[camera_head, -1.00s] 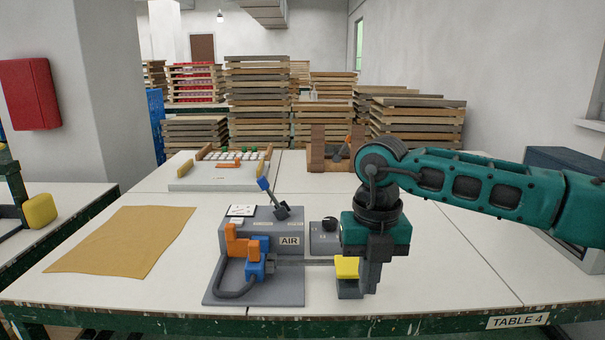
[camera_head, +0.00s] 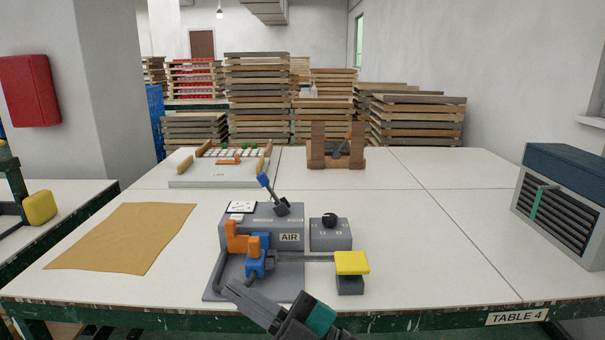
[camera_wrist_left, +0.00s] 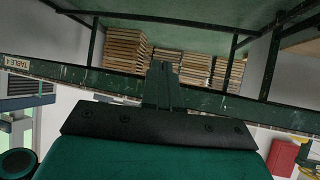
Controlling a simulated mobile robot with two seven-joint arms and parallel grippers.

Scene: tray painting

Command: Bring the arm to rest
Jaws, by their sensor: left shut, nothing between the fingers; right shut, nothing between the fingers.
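My right gripper (camera_head: 232,289) is low at the bottom middle of the head view, over the table's front edge. It is shut and empty, pointing up and left, in front of the grey base of the air unit (camera_head: 289,226). My left gripper (camera_wrist_left: 161,77) shows only in the left wrist view. It is shut and empty, in front of the green edge of the table (camera_wrist_left: 80,82). The rest of both arms is mostly out of view.
A yellow-topped block (camera_head: 351,262) stands right of the air unit, by a grey box with a black knob (camera_head: 330,236). A brown sheet (camera_head: 125,238) lies left. A white tray (camera_head: 213,181), wooden stand (camera_head: 316,148) and vented machine (camera_head: 557,215) stand farther off. The table's right middle is clear.

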